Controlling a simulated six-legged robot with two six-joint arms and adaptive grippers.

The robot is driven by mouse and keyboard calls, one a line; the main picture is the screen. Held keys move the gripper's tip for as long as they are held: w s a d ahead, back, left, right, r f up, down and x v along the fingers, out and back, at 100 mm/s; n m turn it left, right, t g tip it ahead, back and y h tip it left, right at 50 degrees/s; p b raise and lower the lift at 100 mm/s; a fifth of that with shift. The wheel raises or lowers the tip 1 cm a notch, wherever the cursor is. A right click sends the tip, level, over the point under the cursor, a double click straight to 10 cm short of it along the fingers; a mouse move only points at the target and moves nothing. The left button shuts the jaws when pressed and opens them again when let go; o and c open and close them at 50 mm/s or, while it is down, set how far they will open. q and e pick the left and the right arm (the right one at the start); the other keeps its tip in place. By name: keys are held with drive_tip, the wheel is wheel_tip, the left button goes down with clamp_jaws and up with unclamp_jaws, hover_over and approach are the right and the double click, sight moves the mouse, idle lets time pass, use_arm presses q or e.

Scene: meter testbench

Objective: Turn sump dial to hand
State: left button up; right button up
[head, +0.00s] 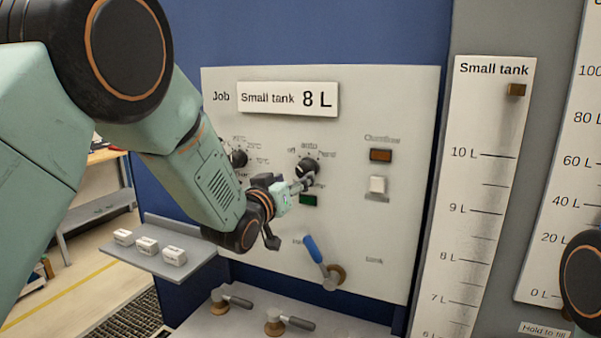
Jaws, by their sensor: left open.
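My left gripper (286,206) is open just below and left of this dial. One finger reaches up close to the dial's lower edge, and the other hangs lower. I cannot tell whether the upper finger touches the dial. The dial's pointer direction is not clear. My right gripper is out of view; only a part of my right arm shows at the right edge.
A second black dial (239,158) sits left, beside my left arm. Below are a green button (308,199) and a blue-handled lever (315,250). A white switch (377,186) and an amber lamp (381,155) are right. A shelf (190,265) with small white blocks juts out lower left.

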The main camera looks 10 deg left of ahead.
sight(303, 173)
use_arm(q)
drive_tip(key=w, duration=0.3)
drive_tip(key=shift+w+d+f+p, duration=0.1)
drive_tip(key=shift+w+d+p, duration=0.05)
drive_tip(key=shift+w+p, duration=0.25)
drive_tip(key=shift+w+d, duration=0.35)
drive_tip(key=shift+w, duration=0.1)
drive_tip(key=shift+w+a, duration=0.1)
drive_tip(key=shift+a, duration=0.05)
drive_tip(key=shift+c, duration=1.1)
drive_tip(key=c, duration=1)
drive_tip(key=shift+o, duration=0.2)
